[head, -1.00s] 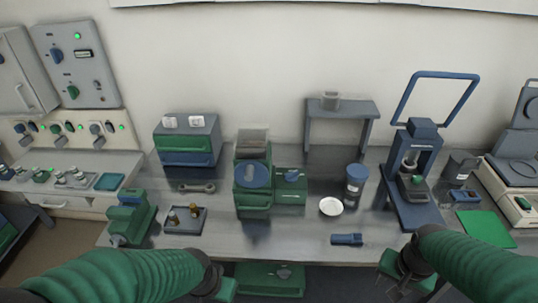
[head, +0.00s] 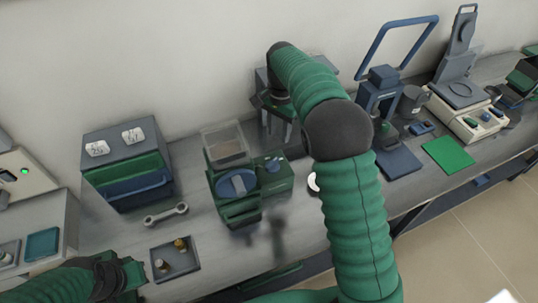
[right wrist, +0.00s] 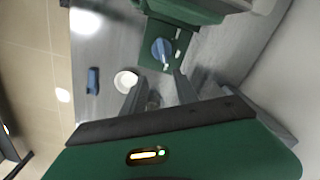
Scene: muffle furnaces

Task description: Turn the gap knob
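The gap knob is a blue knob (head: 272,165) on the low green box at the right of a green machine (head: 233,188) with a clear hopper. It also shows in the right wrist view (right wrist: 162,50), with a pale pointer mark. My right gripper (head: 277,122) is above and behind the box, near the back wall. In the right wrist view its two grey fingers (right wrist: 160,94) are spread apart with nothing held, pointing toward the knob and apart from it. My left gripper (head: 118,278) is low at the front left, and its fingers are unclear.
A white dish (right wrist: 126,82) lies right of the machine, partly behind my right arm. A grey stand is behind my gripper.

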